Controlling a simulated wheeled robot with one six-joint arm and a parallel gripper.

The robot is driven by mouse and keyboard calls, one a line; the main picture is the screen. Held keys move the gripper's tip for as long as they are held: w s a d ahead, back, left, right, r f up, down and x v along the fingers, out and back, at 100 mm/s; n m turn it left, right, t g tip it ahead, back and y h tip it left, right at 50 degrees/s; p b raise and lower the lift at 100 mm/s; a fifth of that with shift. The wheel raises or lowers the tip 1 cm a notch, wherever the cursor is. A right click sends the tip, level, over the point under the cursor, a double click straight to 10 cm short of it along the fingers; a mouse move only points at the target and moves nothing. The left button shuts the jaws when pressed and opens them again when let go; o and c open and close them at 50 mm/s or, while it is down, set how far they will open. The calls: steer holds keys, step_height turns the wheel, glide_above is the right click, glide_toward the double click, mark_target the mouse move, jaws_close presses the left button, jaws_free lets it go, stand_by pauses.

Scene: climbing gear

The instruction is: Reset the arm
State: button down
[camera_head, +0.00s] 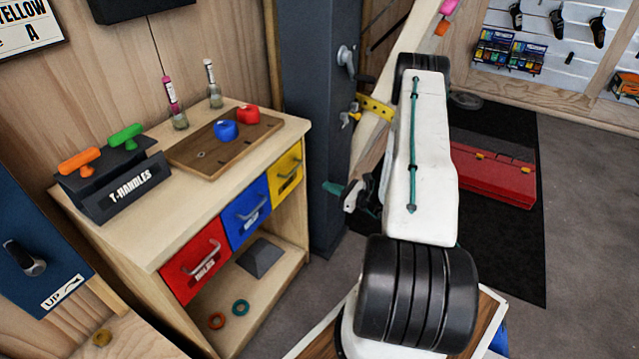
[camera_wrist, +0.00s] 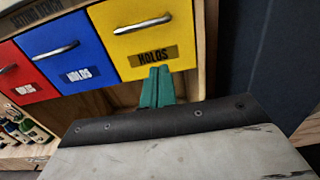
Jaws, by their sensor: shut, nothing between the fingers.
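My gripper (camera_head: 333,187) is at the end of my folded arm, to the right of the wooden cabinet and in front of the dark grey post. Its teal fingers also show in the wrist view (camera_wrist: 156,86), pressed together with nothing between them. In that view the fingertips appear just below the label of the yellow drawer (camera_wrist: 125,28). I cannot tell the exact distance, but the head view shows the gripper apart from the cabinet. My white arm link hides part of the area behind it.
The cabinet (camera_head: 155,240) has red (camera_head: 196,260), blue (camera_head: 246,213) and yellow (camera_head: 285,172) drawers, all closed. On its top are a T-handle holder (camera_head: 115,185), a wooden tray (camera_head: 205,158) with blue and red pieces, and two small bottles. A red case (camera_head: 492,180) lies on the black mat (camera_head: 525,245).

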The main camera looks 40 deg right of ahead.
steer(key=shift+s+d, duration=0.1)
steer(key=shift+s, duration=0.3)
steer(key=s+a+r+n+g+y, duration=0.4)
steer(key=a+r+n+g, duration=0.45)
steer(key=a+r, duration=0.2)
steer(key=s+a+r+n+g+y, duration=0.45)
steer(key=a+r+n+g, duration=0.4)
steer(key=a, duration=0.25)
steer(key=s+a+r+n+h, duration=0.6)
steer(key=s+r+n, duration=0.2)
steer(key=r, duration=0.3)
steer(key=s+a+r+n+t+h, duration=0.1)
steer(key=s+a+r+n+h, duration=0.5)
steer(key=r, duration=0.4)
steer(key=shift+s+r+n+h, duration=0.35)
steer(key=shift+s+n+h, duration=0.2)
steer(key=shift+s+n, duration=0.55)
